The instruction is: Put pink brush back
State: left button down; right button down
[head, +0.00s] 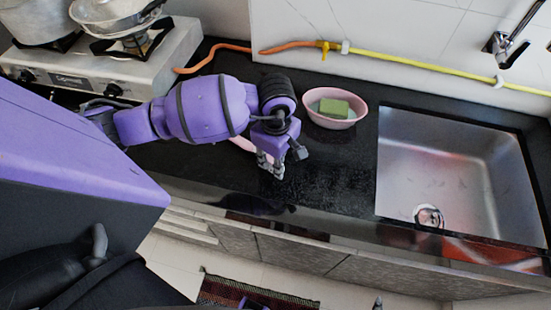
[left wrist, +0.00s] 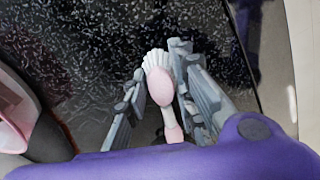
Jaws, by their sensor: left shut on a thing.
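My left gripper (head: 279,163) is over the black counter, left of the sink, with its fingers pointing down. It is shut on the pink brush (left wrist: 161,88), which lies between the fingers in the left wrist view, its white bristles toward the top of that view. In the head view, part of the pink brush (head: 243,143) shows beside the gripper and the rest is hidden by it. A pink bowl (head: 313,118) with a green-yellow sponge (head: 334,107) stands just right of the gripper. The bowl also shows at the left wrist view's edge (left wrist: 12,112).
A steel sink (head: 440,160) is sunk into the counter at the right, under a tap (head: 503,45). A stove (head: 95,75) with pots stands at the left. A yellow-orange hose (head: 400,60) runs along the wall. The counter (head: 335,165) between gripper and sink is clear.

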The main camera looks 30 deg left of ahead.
pick_arm(q)
jog(key=shift+f, duration=0.25)
jog(key=c, duration=1.5)
grip_release()
jog(key=shift+r, duration=0.1)
jog(key=shift+o, duration=0.2)
notch_tip(320, 180, up, 12)
jog(key=shift+r, duration=0.15)
